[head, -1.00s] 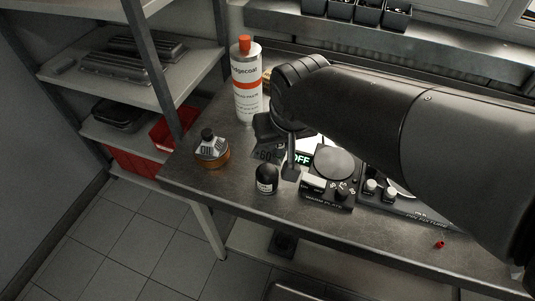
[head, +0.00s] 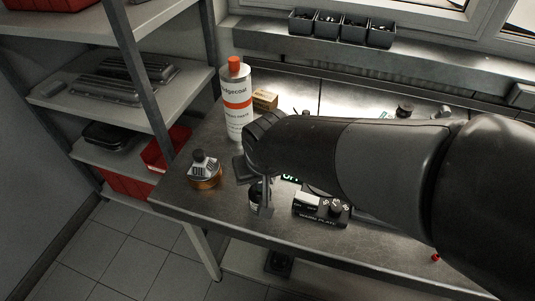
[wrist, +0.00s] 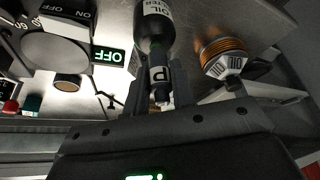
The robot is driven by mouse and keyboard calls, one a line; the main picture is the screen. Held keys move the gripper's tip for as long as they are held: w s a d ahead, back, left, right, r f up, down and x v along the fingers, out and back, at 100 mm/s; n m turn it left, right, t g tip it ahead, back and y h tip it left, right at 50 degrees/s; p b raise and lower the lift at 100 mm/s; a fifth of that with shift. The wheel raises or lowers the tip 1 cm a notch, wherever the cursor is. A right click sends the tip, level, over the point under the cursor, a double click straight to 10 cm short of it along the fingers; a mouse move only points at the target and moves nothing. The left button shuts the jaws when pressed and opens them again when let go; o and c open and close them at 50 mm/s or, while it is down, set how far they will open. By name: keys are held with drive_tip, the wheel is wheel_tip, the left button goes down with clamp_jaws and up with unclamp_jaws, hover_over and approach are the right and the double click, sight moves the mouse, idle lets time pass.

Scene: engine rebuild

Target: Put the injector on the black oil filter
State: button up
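The black oil filter (head: 255,194) stands on the bench near its front edge in the head view, partly hidden by a finger of my gripper (head: 267,206). In the wrist view the black oil filter (wrist: 154,28) is at the top centre, just beyond the fingertips. My gripper (wrist: 158,88) appears shut on the injector (wrist: 160,74), a slim dark piece with a white label marked P and a pale end. The injector overlaps the filter's lower end in the wrist view; I cannot tell whether they touch. The injector cannot be made out in the head view.
An orange-and-grey oil container (head: 205,172) stands left of the filter. A tall white bottle with an orange cap (head: 237,105) stands behind. A warm plate (head: 322,208) sits close on the right. The bench's front edge is near.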

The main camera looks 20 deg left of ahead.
drive_tip(key=o, duration=0.4)
drive_tip(key=shift+c, duration=0.2)
drive_tip(key=shift+r, duration=0.1)
drive_tip(key=v, duration=1.2)
drive_tip(key=d+f+m+t+h, duration=0.2)
drive_tip(key=d+m, duration=0.5)
drive_tip(key=d, duration=2)
drive_tip(key=shift+f+h, duration=0.3)
drive_tip(key=shift+f, duration=0.1)
drive_tip(key=shift+w, duration=0.1)
